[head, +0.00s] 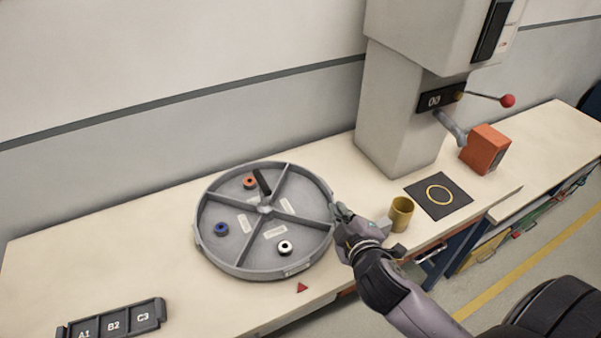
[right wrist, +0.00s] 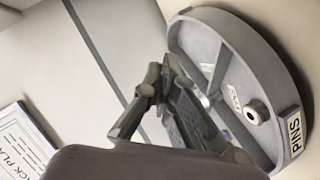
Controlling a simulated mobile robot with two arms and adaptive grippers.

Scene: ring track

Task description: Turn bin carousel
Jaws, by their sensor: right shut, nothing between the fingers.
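The bin carousel (head: 213,254) is a round grey tray on the bench, split by dividers into several compartments. An orange spool-like part (head: 249,182), a blue one (head: 221,229) and a white one (head: 285,247) sit in separate compartments. A black handle (head: 262,182) stands up near the hub. My right gripper (head: 338,208) is shut and empty at the carousel's right rim; I cannot tell if it touches. In the right wrist view, the shut fingers (right wrist: 172,75) are beside the rim, and a PINS label (right wrist: 294,134) shows on the carousel's side. My left gripper is out of view.
A red triangle marker (head: 302,287) lies on the bench in front of the carousel. A black rack labelled A1, B2, C3 (head: 112,321) lies front left. A brass cup (head: 401,213) and black mat with a ring (head: 439,196) are right, below a grey press (head: 397,110).

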